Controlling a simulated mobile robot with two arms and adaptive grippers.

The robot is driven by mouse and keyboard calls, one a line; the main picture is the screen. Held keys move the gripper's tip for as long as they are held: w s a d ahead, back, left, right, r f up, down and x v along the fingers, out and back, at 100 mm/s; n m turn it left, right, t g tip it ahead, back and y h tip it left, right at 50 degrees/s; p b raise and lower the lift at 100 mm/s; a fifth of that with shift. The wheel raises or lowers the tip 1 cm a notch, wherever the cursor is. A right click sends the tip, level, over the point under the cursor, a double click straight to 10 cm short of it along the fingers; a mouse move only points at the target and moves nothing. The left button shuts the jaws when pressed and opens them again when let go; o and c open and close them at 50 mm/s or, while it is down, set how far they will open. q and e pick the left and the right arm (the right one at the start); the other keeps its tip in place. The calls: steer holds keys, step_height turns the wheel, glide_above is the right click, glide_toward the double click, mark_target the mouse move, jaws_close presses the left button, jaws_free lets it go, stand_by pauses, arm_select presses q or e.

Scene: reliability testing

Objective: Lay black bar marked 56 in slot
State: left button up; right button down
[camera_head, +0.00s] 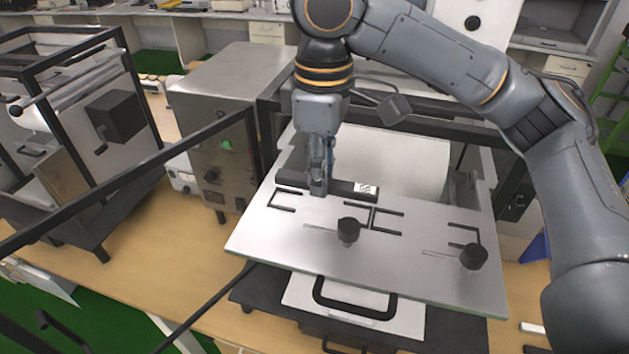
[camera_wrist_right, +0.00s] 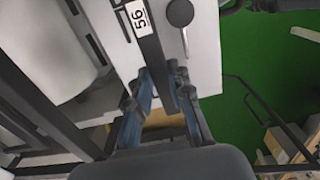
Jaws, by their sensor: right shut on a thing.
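The black bar (camera_head: 340,187) has a white label near its right end. In the right wrist view the label on the bar (camera_wrist_right: 153,57) reads 56. My right gripper (camera_head: 318,186) reaches down from above and is shut on the bar, left of the label. In the right wrist view its fingers (camera_wrist_right: 165,100) stand on both sides of the bar. The bar lies across the back part of a grey metal plate (camera_head: 300,240) with black bracket-shaped slot outlines (camera_head: 388,213). Whether the bar touches the plate or hovers just above it, I cannot tell. My left gripper is not in view.
Two black round knobs (camera_head: 348,231) (camera_head: 474,257) stand on the plate. A white roller (camera_head: 400,165) is behind it. A metal box (camera_head: 215,130) stands to the left, and dark frame bars surround the plate. The plate's front middle is clear beside the knobs.

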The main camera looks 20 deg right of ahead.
mark_target(316, 206)
steer(key=shift+w+f+p, duration=0.3)
steer(key=shift+w+f, duration=0.65)
steer(key=shift+f, duration=0.1)
steer(key=f, duration=0.2)
steer(key=f+p, duration=0.1)
steer(key=f, duration=0.1)
steer(key=shift+w, duration=0.4)
steer(key=shift+s, duration=0.15)
steer(key=c, duration=1.3)
jaws_free()
steer(key=shift+f, duration=0.15)
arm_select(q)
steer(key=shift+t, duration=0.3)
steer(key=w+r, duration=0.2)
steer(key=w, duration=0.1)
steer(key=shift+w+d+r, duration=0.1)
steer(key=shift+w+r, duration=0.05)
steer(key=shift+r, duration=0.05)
arm_select(e)
steer(key=shift+o, duration=0.5)
steer(key=shift+r, duration=0.25)
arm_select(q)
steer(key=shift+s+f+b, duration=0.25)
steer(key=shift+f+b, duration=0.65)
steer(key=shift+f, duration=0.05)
arm_select(e)
step_height(316, 206, up, 12)
steer(key=shift+f, duration=0.1)
